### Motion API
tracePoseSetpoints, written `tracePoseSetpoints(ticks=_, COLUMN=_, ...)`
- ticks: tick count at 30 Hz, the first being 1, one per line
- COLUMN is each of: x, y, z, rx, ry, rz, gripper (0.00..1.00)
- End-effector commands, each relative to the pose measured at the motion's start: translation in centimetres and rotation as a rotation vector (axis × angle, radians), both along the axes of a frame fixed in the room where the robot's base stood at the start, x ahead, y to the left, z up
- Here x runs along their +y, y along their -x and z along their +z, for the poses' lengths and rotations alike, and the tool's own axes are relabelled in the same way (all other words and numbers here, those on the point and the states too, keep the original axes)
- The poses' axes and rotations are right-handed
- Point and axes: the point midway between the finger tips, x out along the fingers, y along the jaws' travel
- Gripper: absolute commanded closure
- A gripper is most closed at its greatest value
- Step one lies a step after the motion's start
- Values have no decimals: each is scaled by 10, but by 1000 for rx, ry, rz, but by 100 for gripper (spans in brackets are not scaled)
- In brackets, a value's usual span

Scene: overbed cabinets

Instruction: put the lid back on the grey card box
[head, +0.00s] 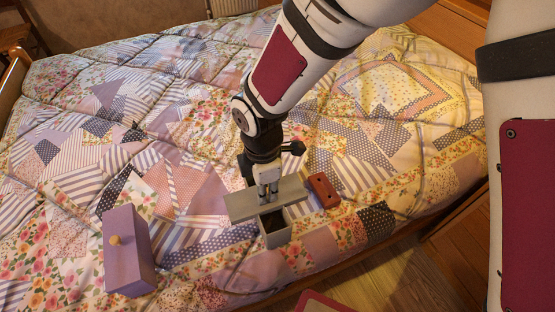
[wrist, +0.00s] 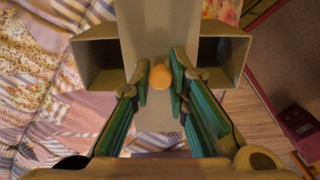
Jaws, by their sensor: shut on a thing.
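The grey card box (head: 277,239) sits on the bed quilt, open at the top, with its dark inside showing at the near end. Its grey lid (head: 240,205) lies crosswise over the box, turned about a quarter turn from its length. My gripper (head: 268,192) points down and is shut on the lid's knob. In the wrist view the orange knob (wrist: 160,77) is between the green fingers, the lid (wrist: 155,25) runs up the picture, and the box (wrist: 222,57) shows open on both sides. I cannot tell whether lid and rim touch.
A purple box (head: 130,255) with a light knob stands to the left. A red-brown block with holes (head: 322,190) lies close to the lid's right end. The quilt (head: 90,160) is rumpled. The bed's front edge is just nearer than the box.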

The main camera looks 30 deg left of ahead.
Motion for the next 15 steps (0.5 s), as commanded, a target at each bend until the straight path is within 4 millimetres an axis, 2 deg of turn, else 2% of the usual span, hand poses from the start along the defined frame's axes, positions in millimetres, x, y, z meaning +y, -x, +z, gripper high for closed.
tracePoseSetpoints(ticks=7, x=0, y=0, z=0, rx=0, ry=0, rz=0, gripper=100)
tracePoseSetpoints(ticks=8, x=0, y=0, z=0, rx=0, ry=0, rz=0, gripper=82)
tracePoseSetpoints(ticks=11, x=0, y=0, z=0, rx=0, ry=0, rz=0, gripper=61)
tracePoseSetpoints(ticks=15, x=0, y=0, z=0, rx=0, ry=0, rz=0, gripper=61)
